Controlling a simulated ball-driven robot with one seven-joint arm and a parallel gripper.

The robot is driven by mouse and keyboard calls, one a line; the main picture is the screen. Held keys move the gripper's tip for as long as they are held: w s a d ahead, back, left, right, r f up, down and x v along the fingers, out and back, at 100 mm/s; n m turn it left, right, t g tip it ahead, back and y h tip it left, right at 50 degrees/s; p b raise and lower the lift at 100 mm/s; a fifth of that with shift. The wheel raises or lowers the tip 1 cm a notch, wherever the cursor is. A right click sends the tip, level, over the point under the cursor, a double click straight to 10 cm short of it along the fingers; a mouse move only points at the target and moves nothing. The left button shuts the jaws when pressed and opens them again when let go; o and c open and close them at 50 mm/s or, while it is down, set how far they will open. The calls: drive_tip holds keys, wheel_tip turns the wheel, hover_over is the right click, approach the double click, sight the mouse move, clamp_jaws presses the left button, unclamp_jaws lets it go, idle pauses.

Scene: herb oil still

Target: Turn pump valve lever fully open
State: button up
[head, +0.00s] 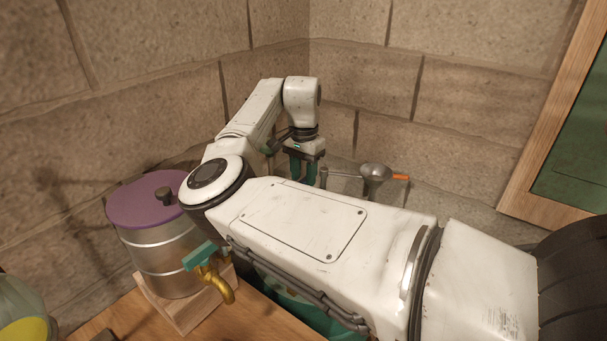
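My gripper (303,176) points down near the back corner, at the end of my white arm. Its two teal fingers stand apart and no held object shows between them. Just right of it is a grey metal fitting (376,176) shaped like a funnel, with a thin rod running left toward my gripper and an orange-tipped handle (400,177) on its right. I cannot tell for sure which part is the pump valve lever. The lower part of the fitting is hidden behind my arm.
A metal drum (165,245) with a purple lid stands on a wooden stand at left. Its brass tap (218,284) has a teal handle (203,255). Stone walls close in behind. A wood-framed green board (575,150) is at right. My arm hides much of the middle.

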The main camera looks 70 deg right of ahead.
drive_tip(key=shift+f, duration=0.4)
clamp_jaws()
